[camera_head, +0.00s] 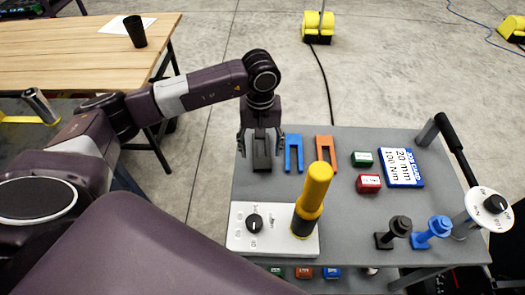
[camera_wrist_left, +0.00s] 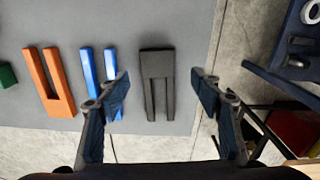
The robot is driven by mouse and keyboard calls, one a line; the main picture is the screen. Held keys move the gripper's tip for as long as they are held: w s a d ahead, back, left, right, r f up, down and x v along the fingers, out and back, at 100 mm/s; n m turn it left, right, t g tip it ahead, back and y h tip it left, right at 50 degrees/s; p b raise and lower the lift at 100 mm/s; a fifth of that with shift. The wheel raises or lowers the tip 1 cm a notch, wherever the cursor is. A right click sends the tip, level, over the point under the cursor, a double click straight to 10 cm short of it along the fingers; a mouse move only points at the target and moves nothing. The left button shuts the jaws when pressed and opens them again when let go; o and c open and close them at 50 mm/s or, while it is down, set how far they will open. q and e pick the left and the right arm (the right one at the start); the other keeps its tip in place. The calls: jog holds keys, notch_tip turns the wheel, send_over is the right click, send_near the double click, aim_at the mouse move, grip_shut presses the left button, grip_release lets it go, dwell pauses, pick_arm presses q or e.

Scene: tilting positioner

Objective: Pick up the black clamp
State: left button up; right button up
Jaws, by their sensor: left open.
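The black clamp (camera_head: 262,158) is a dark two-pronged fork lying flat at the far left of the grey table (camera_head: 335,200). It shows whole in the left wrist view (camera_wrist_left: 157,62), its prongs pointing down the picture. My left gripper (camera_head: 261,143) is above it, pointing down, with one finger on each side in the head view. In the left wrist view the left gripper (camera_wrist_left: 160,82) is wide open and empty, its fingertips to the left and right of the clamp and apart from it. My right gripper is not in view.
A blue fork (camera_head: 287,165) lies close right of the black clamp, then an orange fork (camera_head: 320,142). A yellow-handled post (camera_head: 314,190) rises from a white dial panel (camera_head: 285,241) nearer me. Green (camera_head: 362,159) and red (camera_head: 369,184) blocks lie farther right. A wooden table (camera_head: 70,55) stands back left.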

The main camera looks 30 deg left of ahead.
aim_at(262, 162)
pick_arm(q)
jog(key=f, duration=0.1)
jog(key=f+p, duration=0.2)
jog(key=shift+s+d+f, duration=0.15)
jog(key=shift+d+f, duration=0.1)
jog(key=shift+f, duration=0.65)
jog(key=c, duration=1.2)
jog(key=shift+r, duration=0.1)
grip_shut()
